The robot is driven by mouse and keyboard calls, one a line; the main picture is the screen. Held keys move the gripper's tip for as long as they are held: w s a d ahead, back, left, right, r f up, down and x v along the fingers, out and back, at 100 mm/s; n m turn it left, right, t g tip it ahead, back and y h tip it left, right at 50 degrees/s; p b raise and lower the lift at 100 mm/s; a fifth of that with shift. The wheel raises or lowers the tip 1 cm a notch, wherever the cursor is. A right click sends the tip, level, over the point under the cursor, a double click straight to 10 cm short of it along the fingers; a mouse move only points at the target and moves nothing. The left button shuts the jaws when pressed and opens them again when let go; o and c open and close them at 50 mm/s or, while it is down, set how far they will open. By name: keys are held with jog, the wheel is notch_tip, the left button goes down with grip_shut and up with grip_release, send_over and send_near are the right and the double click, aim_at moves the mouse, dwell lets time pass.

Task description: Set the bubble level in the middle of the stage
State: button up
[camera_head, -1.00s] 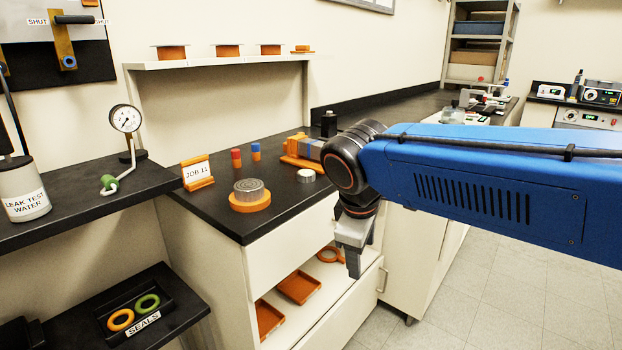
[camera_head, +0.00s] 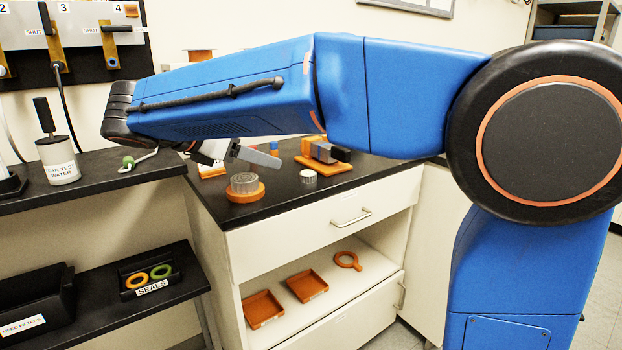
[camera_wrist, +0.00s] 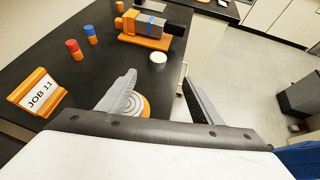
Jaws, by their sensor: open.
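A round silver disc with rings on its top, on an orange base, looks like the stage (camera_head: 243,184); it stands near the counter's front edge. In the wrist view the stage (camera_wrist: 141,108) is partly hidden behind a finger. A small whitish round puck, likely the bubble level (camera_head: 308,177), sits on the black counter to its right. The bubble level also shows in the wrist view (camera_wrist: 158,61), beyond the fingertips. My gripper (camera_head: 262,157) is above the counter, behind and above the stage in the picture. Its fingers are apart and empty in the wrist view (camera_wrist: 160,77).
An orange fixture with grey and black parts (camera_head: 325,156) stands behind the puck. In the wrist view, a red peg (camera_wrist: 74,50), a blue peg (camera_wrist: 90,34) and the JOB 11 sign (camera_wrist: 37,93) stand at left. Bare counter lies between them and the puck.

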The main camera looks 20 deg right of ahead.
aim_at(308, 173)
jog(key=x, duration=1.7)
jog(key=shift+w+a, duration=0.1)
jog(key=shift+w, duration=0.1)
jog(key=c, duration=1.3)
jog(key=shift+o, duration=0.2)
jog(key=shift+r, duration=0.1)
